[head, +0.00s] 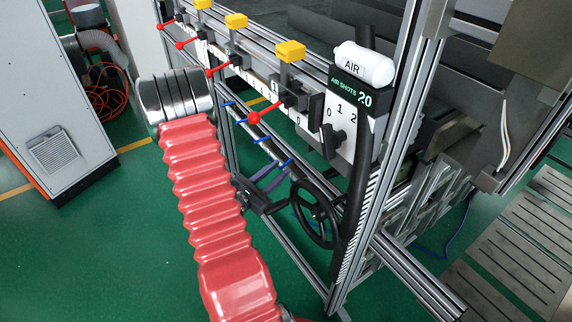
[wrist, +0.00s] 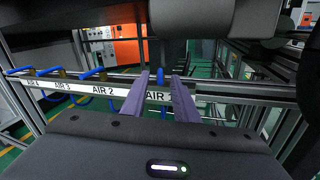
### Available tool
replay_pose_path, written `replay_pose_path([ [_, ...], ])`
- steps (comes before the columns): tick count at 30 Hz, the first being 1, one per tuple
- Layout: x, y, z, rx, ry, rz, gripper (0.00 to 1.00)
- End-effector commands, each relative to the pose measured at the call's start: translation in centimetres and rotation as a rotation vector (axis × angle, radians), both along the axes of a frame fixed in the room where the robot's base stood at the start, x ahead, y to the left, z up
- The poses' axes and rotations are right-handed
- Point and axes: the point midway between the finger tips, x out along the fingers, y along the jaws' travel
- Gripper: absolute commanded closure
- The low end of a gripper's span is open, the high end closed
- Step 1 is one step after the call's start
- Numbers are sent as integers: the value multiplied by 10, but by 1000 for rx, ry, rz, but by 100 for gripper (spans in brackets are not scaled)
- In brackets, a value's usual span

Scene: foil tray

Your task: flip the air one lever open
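Several blue levers sit in a row along a white label strip (wrist: 75,87) marked AIR 4, AIR 3, AIR 2 and, at the right, a partly covered AIR label. In the wrist view, the air one lever (wrist: 160,76) shows as blue between my gripper's two purple fingers (wrist: 162,92); the fingers stand apart on either side of it. Whether either finger touches it I cannot tell. In the head view, my gripper (head: 268,179) is low beside the frame, near the closest blue lever (head: 285,165).
Red levers (head: 254,118) and yellow blocks (head: 290,50) line the rail above. A dial panel (head: 341,120) under a white AIR tank (head: 364,66) and a black handwheel (head: 316,213) stand to the right. Metal frame posts are close by. Open green floor lies to the left.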

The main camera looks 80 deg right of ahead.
Motion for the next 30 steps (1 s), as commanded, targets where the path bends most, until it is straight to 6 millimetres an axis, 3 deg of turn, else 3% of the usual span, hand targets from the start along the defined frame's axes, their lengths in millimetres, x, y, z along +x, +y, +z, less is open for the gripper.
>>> replay_pose_path([
  [10,-17,-35,0,1,0,-3,73],
  [22,-20,-40,0,1,1,-1,73],
  [30,-20,-40,0,1,1,-1,91],
])
